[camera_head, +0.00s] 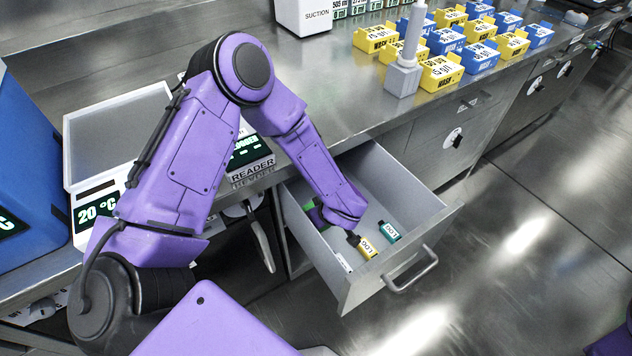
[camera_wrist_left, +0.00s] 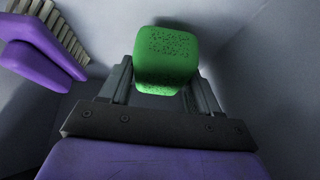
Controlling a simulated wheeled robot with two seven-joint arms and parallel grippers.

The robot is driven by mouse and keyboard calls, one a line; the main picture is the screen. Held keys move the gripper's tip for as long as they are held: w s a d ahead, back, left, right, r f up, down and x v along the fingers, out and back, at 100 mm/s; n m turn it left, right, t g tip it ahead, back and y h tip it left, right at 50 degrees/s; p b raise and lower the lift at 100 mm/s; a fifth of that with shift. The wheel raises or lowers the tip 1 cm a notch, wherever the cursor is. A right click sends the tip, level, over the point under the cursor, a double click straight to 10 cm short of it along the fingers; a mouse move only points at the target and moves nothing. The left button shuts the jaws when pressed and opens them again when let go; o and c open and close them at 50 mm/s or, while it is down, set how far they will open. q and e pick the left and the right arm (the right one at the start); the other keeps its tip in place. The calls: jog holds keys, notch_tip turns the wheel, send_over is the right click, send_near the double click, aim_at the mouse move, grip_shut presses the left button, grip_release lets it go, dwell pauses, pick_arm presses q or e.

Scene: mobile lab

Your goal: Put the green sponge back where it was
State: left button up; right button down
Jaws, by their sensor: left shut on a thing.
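The green sponge (camera_wrist_left: 167,55) is held between the two dark fingers of my left gripper (camera_wrist_left: 163,88) in the left wrist view. In the head view my left arm reaches down into an open drawer (camera_head: 425,205), and only a small green patch of the sponge (camera_head: 309,205) shows beside the arm. My wrist hides most of the gripper there. I cannot tell whether the sponge touches the drawer floor. My right gripper is not in view.
A yellow bottle (camera_head: 367,249) and a teal bottle (camera_head: 389,231) are in the drawer, near its front. A purple object with pale bristles (camera_wrist_left: 45,42) lies to the left in the wrist view. The counter (camera_head: 330,85) holds several yellow and blue boxes (camera_head: 440,70) above.

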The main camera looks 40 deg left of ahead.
pick_arm(q)
jog(key=shift+w+a+f, duration=0.1)
jog(key=shift+a+f, duration=0.4)
jog(key=shift+f, duration=0.05)
jog(key=shift+d+f, duration=0.1)
jog(key=shift+f, duration=0.1)
jog(key=o, duration=0.9)
jog(key=p+v, duration=0.1)
jog(key=v, duration=1.1)
jog(key=shift+p, duration=0.35)
